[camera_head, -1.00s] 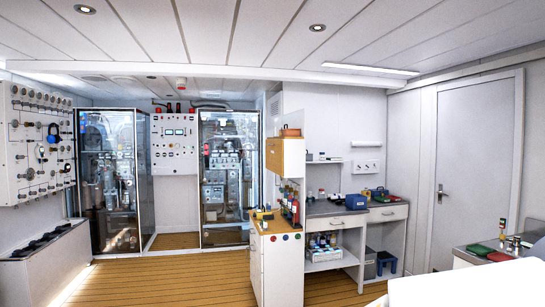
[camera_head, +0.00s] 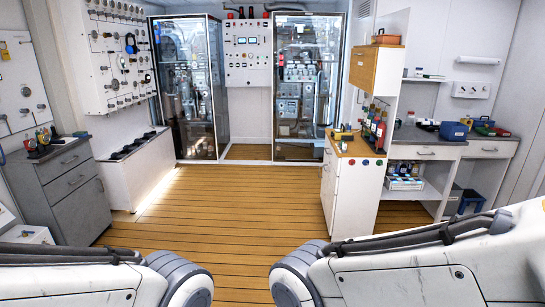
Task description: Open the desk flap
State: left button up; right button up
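A wooden panel (camera_head: 377,68) forms the front of a small white cupboard above the white cabinet, right of centre. It stands upright and looks closed. It may be the desk flap, but I cannot tell for certain. The white cabinet (camera_head: 350,195) below has a wooden top and coloured round buttons on its front edge. My two arms show at the bottom left and bottom right, well short of the cabinet. Both grippers are outside the view.
A grey drawer unit (camera_head: 65,190) and a white bench (camera_head: 140,170) line the left. Glass-fronted cabinets (camera_head: 300,85) stand at the back. The plank floor (camera_head: 220,215) between is clear.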

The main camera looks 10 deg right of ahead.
aim_at(363, 62)
jog(key=z, duration=0.3)
jog(key=i, duration=1.9)
jog(key=z, duration=0.4)
jog(key=i, duration=3.1)
jog(key=u, duration=0.05)
